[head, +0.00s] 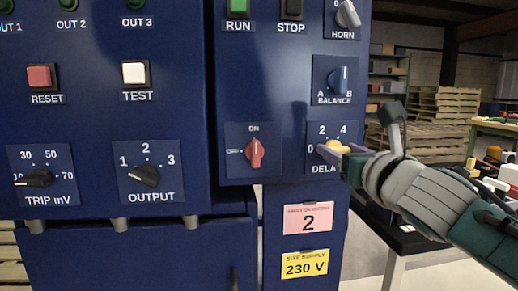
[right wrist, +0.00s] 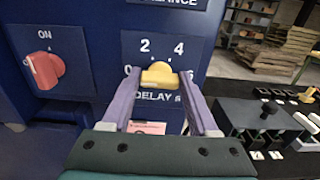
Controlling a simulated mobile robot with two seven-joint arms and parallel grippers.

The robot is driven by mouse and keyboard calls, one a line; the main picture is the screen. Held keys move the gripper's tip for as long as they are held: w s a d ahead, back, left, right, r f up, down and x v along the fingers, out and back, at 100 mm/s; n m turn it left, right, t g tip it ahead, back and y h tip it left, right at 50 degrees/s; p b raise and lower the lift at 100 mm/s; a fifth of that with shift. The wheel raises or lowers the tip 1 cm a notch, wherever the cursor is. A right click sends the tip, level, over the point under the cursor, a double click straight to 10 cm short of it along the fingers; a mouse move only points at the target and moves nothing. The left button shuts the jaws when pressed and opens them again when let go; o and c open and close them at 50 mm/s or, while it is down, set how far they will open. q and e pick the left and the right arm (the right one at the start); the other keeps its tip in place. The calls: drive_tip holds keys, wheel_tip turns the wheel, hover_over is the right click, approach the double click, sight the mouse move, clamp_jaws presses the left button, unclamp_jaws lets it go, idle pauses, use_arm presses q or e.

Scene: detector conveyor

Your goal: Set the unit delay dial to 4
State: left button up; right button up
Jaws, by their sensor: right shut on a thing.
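The delay dial is a yellow knob (head: 338,147) on the dark blue panel at the right, over the word DELAY. In the right wrist view the knob (right wrist: 159,74) sits below the marks 2 and 4, with 0 at its left and 6 at its lower right, partly covered. My right gripper (head: 335,152) is shut on the knob, one purple finger on each side of it, as the right wrist view (right wrist: 159,80) shows. The knob's grip lies roughly level across the picture; I cannot tell which number it points to. My left gripper is not in view.
The blue BALANCE knob (head: 339,80) is just above the dial. A red ON switch (head: 255,153) is to its left, and the black OUTPUT knob (head: 145,176) is farther left. A dark table (head: 408,238) stands at the right, below my right arm.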

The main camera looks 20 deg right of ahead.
drive_tip(key=c, duration=0.4)
drive_tip(key=shift+m, duration=0.3)
drive_tip(key=m+p, duration=0.1)
drive_tip(key=m, duration=0.9)
drive_tip(key=shift+d+m+p, duration=0.15)
drive_tip(key=shift+m+p, duration=0.25)
drive_tip(key=m, duration=0.4)
drive_tip(key=m+p, duration=0.1)
drive_tip(key=m, duration=0.3)
drive_tip(key=m+p, duration=0.1)
drive_tip(key=m, duration=0.3)
drive_tip(key=shift+f, duration=0.25)
drive_tip(key=shift+m, duration=0.3)
